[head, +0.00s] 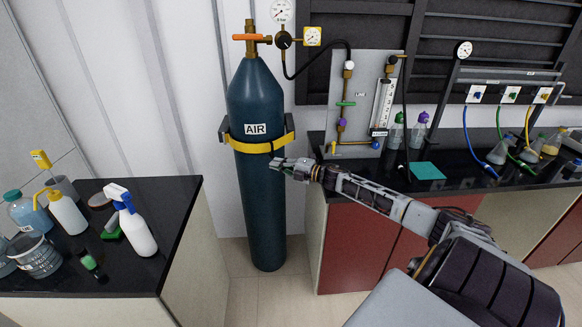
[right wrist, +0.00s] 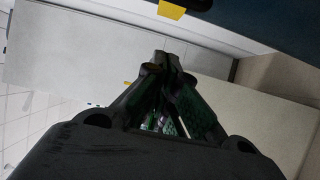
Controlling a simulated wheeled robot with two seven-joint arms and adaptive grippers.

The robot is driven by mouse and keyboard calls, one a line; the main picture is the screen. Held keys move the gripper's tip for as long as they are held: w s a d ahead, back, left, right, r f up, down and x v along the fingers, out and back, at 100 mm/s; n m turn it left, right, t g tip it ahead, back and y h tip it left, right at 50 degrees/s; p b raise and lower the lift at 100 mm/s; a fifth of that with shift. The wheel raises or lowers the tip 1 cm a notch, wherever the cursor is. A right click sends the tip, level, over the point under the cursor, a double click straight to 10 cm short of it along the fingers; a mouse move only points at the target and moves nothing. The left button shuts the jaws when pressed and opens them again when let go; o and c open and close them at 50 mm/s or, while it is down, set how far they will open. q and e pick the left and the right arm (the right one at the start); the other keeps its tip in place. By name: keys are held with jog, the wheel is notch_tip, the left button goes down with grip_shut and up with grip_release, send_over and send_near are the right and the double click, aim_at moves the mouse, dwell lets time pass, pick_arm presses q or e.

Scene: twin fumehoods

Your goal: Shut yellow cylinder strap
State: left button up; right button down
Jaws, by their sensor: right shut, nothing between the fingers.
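The yellow strap (head: 243,147) runs across the front of the dark blue AIR cylinder (head: 262,210), from the left side of a dark bracket to its right side. A small dark piece sits on the strap near its middle right; I cannot tell whether it is fastened. My right gripper (head: 274,163) is shut and empty, just below and right of the strap, in front of the cylinder. In the right wrist view the closed fingertips (right wrist: 161,58) point towards a short yellow piece (right wrist: 171,9), probably the strap. My left gripper is not in view.
A regulator with gauges (head: 283,40) tops the cylinder, with a black hose running right to a panel (head: 362,90). A black bench (head: 460,178) stands right, another bench with bottles (head: 135,225) left. Bare floor (head: 238,290) shows around the cylinder's foot.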

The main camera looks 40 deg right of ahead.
jog(key=shift+w+d+v, duration=0.1)
jog(key=shift+d+v, duration=0.15)
jog(key=shift+v, duration=0.95)
jog(key=shift+w+d+v, duration=0.1)
jog(key=shift+d+v, duration=0.1)
jog(key=shift+v, duration=1.05)
